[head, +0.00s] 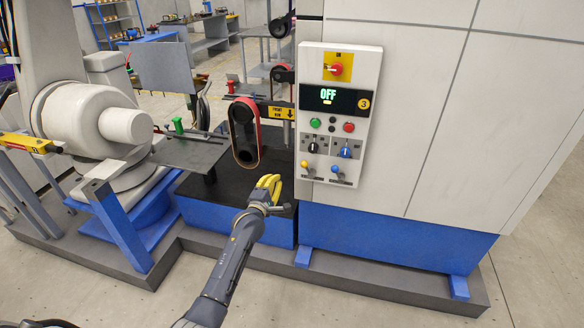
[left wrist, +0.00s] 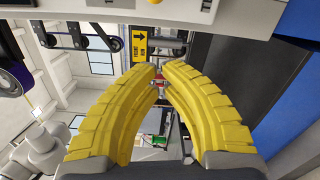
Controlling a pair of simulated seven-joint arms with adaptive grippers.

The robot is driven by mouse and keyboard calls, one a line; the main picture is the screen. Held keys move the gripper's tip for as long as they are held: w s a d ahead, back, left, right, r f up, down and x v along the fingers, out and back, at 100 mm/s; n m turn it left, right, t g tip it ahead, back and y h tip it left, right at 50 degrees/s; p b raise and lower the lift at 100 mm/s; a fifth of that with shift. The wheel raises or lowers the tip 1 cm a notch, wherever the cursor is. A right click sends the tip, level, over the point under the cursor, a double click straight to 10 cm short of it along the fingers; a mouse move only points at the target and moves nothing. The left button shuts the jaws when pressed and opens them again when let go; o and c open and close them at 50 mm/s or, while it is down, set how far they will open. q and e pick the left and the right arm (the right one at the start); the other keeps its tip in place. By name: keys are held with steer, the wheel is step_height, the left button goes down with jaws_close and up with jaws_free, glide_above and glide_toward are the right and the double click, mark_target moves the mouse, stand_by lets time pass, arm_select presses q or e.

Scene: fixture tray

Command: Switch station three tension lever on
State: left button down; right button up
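The station three control panel (head: 340,112) is white, on the front of a white cabinet. Its display (head: 334,97) reads OFF beside a yellow 3. Near its bottom are two small levers, one with a yellow tip (head: 305,166) and one with a blue tip (head: 334,169); their labels are too small to read. My left gripper (head: 269,182) has yellow fingers and is left of and below the levers, apart from the panel. In the left wrist view its fingertips (left wrist: 159,69) come together with nothing held. My right gripper is not in view.
A belt sander (head: 244,132) with a red belt stands left of the panel, behind my left gripper. A blue base (head: 400,238) runs under the cabinet. A white robot arm (head: 95,120) and a dark plate (head: 190,152) are at left.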

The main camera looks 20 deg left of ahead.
arm_select(q)
steer(key=w+d, duration=0.4)
steer(key=w, duration=0.5)
steer(key=shift+r, duration=0.45)
steer(key=shift+a+r, duration=0.1)
